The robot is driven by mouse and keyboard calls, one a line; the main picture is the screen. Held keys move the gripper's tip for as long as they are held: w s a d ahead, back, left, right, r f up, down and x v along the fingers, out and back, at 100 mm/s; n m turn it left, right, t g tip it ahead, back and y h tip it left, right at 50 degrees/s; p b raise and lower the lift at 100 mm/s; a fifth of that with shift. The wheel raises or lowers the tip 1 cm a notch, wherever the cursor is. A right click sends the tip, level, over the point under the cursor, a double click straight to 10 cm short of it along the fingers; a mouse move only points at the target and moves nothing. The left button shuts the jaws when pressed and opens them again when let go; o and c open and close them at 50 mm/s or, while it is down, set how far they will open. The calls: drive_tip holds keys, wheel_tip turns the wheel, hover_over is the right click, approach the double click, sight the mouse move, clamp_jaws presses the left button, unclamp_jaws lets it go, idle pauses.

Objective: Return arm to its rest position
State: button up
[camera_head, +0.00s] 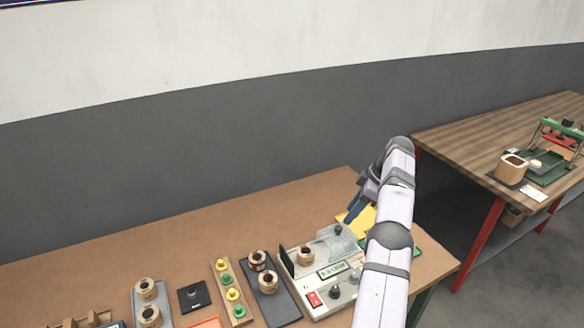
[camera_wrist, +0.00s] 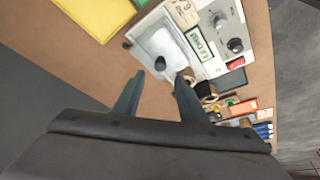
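My gripper (camera_head: 356,208) is at the end of my raised arm, above the back right part of the brown workbench (camera_head: 200,235). In the wrist view its two blue-grey fingers (camera_wrist: 160,76) are spread apart with nothing between them, so it is open and empty. Below it in that view is the white tester (camera_wrist: 207,50) with a display, knobs and a clear cover. The tester (camera_head: 318,300) stands at the right of the bench in the head view, with a coil (camera_head: 306,257) on it. My arm hides part of the bench's right end.
A yellow tray (camera_wrist: 98,14) lies behind the tester. Left of the tester are a dark tray (camera_head: 284,305) with coils, a wooden strip (camera_head: 239,316) with yellow and green knobs, and a grey tray (camera_head: 164,309) with coils. A second table (camera_head: 460,140) stands right. The bench's back is clear.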

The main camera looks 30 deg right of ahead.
drive_tip(key=w+a+r+m+g, duration=0.1)
drive_tip(key=w+a+r+m, duration=0.15)
drive_tip(key=a, duration=0.85)
drive_tip(key=s+a+m+g+h, duration=0.1)
drive_tip(key=s+a+m, duration=0.1)
drive_tip(key=s+a, duration=0.65)
drive_tip(key=s+a+m+g+h, duration=0.1)
drive_tip(key=s+a+m, duration=0.2)
drive_tip(key=s+a, duration=0.55)
drive_tip(key=s+a+f+m+h, duration=0.15)
drive_tip(key=s+a+f, duration=0.25)
drive_tip(key=s+a, duration=0.6)
wheel_tip(320, 180, down, 13)
drive_tip(key=s+d+b, duration=0.2)
drive_tip(key=b, duration=1)
drive_tip(key=shift+r, duration=0.15)
